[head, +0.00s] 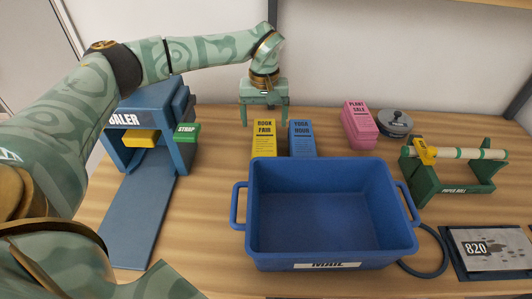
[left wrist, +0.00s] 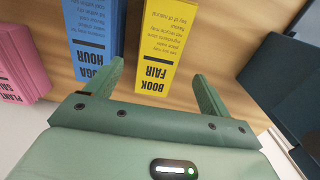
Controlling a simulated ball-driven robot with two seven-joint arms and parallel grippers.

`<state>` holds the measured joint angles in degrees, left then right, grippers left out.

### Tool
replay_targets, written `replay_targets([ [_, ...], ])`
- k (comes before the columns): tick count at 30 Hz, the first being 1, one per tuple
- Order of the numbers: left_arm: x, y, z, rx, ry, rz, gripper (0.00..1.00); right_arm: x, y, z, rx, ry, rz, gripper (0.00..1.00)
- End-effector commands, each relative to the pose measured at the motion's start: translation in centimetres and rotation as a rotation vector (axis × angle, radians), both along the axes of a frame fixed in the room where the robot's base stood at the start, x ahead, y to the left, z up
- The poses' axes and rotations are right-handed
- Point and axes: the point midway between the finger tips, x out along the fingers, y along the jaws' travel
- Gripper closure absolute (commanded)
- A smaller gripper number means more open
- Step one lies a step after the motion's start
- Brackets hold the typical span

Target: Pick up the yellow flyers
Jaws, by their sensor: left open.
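The yellow flyers (head: 264,138), marked "BOOK FAIR", stand as a stack on the table behind the blue mail bin (head: 320,215). The bin hides their lower part in the head view. My left gripper (head: 264,118) is open and points down just above and behind the yellow flyers. In the left wrist view the yellow flyers (left wrist: 163,45) lie between the two open fingers (left wrist: 160,90), closer to the left finger, with no clear contact. My right gripper does not show.
Blue "YOGA HOUR" flyers (head: 302,138) stand close beside the yellow ones. Pink "PLANT SALE" flyers (head: 359,125) and a grey round item (head: 395,124) are farther right. A blue baler (head: 150,125) stands left, a green paper roll holder (head: 455,168) right. The mail bin is empty.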

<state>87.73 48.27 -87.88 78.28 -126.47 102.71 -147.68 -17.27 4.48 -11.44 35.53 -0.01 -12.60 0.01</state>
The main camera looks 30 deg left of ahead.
Motion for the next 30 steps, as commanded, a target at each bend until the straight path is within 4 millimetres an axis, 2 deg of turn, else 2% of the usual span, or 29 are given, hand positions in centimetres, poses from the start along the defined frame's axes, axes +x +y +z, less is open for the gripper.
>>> replay_targets([
  [1, 0.0, 0.0, -0.7, 0.000, 0.001, 0.000, 0.18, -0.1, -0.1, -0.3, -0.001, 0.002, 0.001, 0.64],
  [8, 0.1, 0.0, -2.3, 0.000, 0.002, 0.001, 0.18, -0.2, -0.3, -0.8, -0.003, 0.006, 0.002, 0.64],
  [15, 0.2, 0.0, -6.2, 0.001, 0.003, 0.000, 0.18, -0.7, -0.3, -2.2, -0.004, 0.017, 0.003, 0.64],
  [22, 0.2, 0.0, -6.2, 0.001, -0.001, 0.000, 0.18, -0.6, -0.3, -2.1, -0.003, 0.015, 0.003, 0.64],
  [23, 0.2, 0.0, -6.2, 0.001, -0.001, 0.000, 0.24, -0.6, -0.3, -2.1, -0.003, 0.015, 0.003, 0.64],
  [30, 0.2, 0.0, -6.2, 0.001, -0.001, 0.000, 0.91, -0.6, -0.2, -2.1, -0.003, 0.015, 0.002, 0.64],
])
